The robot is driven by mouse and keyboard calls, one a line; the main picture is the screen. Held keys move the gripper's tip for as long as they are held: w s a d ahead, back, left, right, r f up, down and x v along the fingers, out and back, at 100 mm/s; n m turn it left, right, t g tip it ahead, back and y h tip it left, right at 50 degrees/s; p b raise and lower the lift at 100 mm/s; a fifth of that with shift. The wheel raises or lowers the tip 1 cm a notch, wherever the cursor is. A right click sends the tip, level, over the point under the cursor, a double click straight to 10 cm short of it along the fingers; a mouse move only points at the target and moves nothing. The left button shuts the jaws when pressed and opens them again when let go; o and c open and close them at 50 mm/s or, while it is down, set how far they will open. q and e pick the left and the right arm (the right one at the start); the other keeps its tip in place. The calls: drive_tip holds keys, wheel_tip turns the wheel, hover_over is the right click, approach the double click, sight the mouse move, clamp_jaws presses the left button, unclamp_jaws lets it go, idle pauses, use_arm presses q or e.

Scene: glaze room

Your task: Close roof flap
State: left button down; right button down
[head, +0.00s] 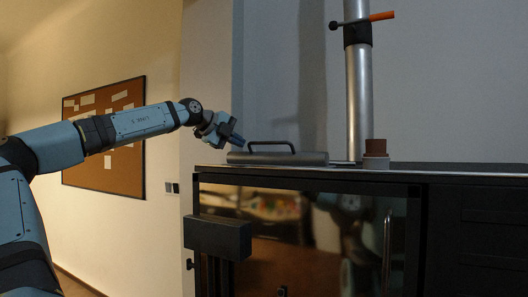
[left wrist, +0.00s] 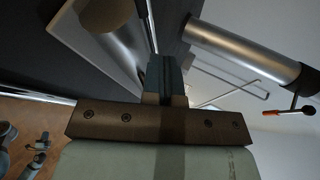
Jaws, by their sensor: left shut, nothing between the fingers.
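The roof flap looks like a grey slab (head: 300,159) with a black bar handle (head: 271,143) on its upper side. In the head view it lies about flat on top of the black cabinet (head: 460,180); I cannot tell whether it is fully down. My left gripper (head: 238,141) is at the flap's left end, just above it and left of the handle. I cannot tell whether it touches the flap. Its fingers show together and empty in the left wrist view (left wrist: 167,75). My right gripper is not in view.
A metal pipe (head: 357,95) with an orange-tipped lever (head: 381,16) rises behind the cabinet top. A brown pot (head: 376,146) stands on a pale block right of the flap. A dark box (head: 217,237) juts from the cabinet's front left. A corkboard (head: 120,115) hangs on the wall.

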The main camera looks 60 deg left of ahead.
use_arm(q)
drive_tip(key=shift+s+d+f+t+b, duration=0.1)
drive_tip(key=shift+s+f+t+b, duration=0.15)
drive_tip(key=shift+f+t+b, duration=0.65)
drive_tip(key=shift+s+r+b, duration=0.1)
drive_tip(key=shift+r+b, duration=0.2)
drive_tip(key=shift+b, duration=0.5)
drive_tip(key=shift+d+m, duration=0.1)
drive_tip(key=shift+m, duration=0.2)
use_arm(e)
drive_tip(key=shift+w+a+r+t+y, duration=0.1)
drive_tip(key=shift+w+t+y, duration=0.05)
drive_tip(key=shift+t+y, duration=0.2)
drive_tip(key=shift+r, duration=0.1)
